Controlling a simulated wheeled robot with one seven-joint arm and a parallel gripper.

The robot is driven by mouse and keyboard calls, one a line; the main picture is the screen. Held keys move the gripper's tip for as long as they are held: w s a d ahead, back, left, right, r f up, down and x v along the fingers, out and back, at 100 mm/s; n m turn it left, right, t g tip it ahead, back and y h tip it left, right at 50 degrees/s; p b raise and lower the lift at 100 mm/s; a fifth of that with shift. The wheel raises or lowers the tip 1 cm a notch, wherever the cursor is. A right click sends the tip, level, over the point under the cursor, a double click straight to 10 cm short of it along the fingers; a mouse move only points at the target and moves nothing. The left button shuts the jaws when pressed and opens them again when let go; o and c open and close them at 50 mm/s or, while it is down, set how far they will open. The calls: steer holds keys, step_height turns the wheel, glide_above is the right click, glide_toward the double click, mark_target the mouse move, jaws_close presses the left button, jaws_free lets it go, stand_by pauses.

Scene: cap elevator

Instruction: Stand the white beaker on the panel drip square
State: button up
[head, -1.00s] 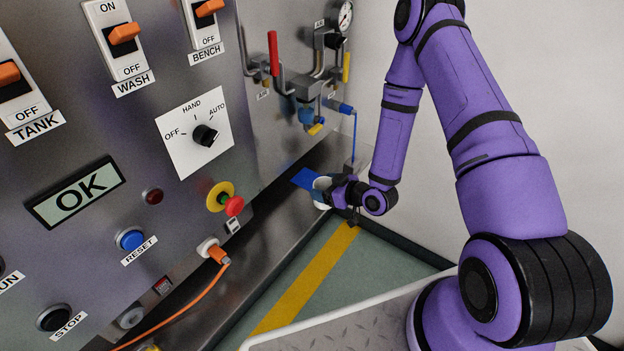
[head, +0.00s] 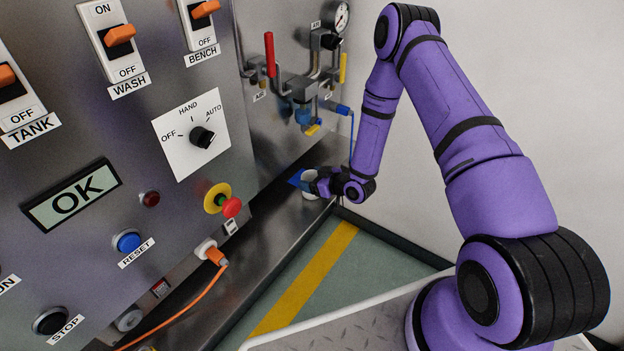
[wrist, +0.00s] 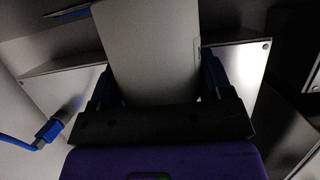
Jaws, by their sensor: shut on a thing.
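The white beaker (head: 309,193) is at the back end of the metal ledge, partly hidden by my gripper (head: 317,185). My gripper is shut on it from the right. The wrist view also shows the beaker (wrist: 150,50), a pale wall between the two fingers.
The metal ledge (head: 268,240) runs along the foot of the panel. Valves and pipes (head: 300,88) with a blue hose (head: 351,135) are above and behind the gripper. An orange cable (head: 190,298) hangs from a socket at the front. The ledge between is clear.

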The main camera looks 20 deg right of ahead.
steer(key=shift+f, duration=0.1)
steer(key=o, duration=1)
